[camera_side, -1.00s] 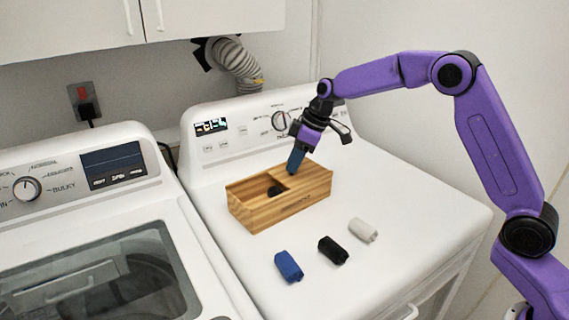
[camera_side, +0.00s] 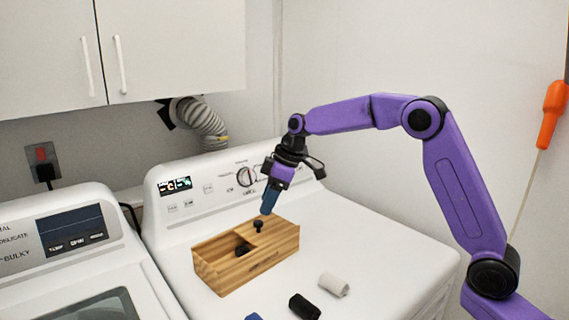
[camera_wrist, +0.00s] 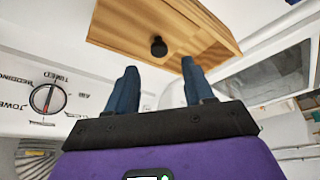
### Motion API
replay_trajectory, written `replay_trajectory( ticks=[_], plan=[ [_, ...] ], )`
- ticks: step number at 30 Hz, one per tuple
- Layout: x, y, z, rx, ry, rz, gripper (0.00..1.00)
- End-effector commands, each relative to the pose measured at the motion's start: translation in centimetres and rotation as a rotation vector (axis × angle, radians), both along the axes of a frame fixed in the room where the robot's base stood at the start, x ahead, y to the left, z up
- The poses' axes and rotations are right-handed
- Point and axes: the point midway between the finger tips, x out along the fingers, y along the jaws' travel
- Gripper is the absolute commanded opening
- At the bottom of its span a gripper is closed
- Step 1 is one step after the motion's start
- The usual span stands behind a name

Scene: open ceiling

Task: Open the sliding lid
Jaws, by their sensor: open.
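A wooden box (camera_side: 240,270) sits on the white machine top, its left part open from above. The sliding lid (camera_side: 275,236) covers the right part and carries a small black knob (camera_side: 258,226). The knob also stands out in the wrist view (camera_wrist: 158,46), near the box's edge. A dark thing (camera_side: 243,250) shows inside the opening; I cannot tell what it is. My gripper (camera_side: 268,207) is above the box, its blue fingers near the knob but apart from it. In the wrist view the fingers (camera_wrist: 158,72) are spread with nothing between them.
A white cylinder (camera_side: 334,285), a black cylinder (camera_side: 304,307) and a blue one (camera_side: 253,317), cut by the frame edge, lie in front of the box. The control panel (camera_side: 225,182) rises behind it. The machine top to the right is clear.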

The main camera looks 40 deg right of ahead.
Motion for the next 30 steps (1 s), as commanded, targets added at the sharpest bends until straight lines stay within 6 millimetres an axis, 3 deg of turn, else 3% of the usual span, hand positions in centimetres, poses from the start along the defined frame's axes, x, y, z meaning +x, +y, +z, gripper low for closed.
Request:
replay_trajectory(
  ticks=[9, 15, 21, 30],
  plan=[
    [-1.6, -2.1, 6.4, 0.0, -0.005, -0.002, 0.52],
    [-2.4, -3.1, 9.4, 0.0, -0.003, -0.002, 0.52],
    [-2.8, -3.5, 10.8, -0.001, -0.001, 0.0, 0.52],
    [-2.9, -3.6, 11.0, -0.001, 0.0, 0.0, 0.52]
  ],
)
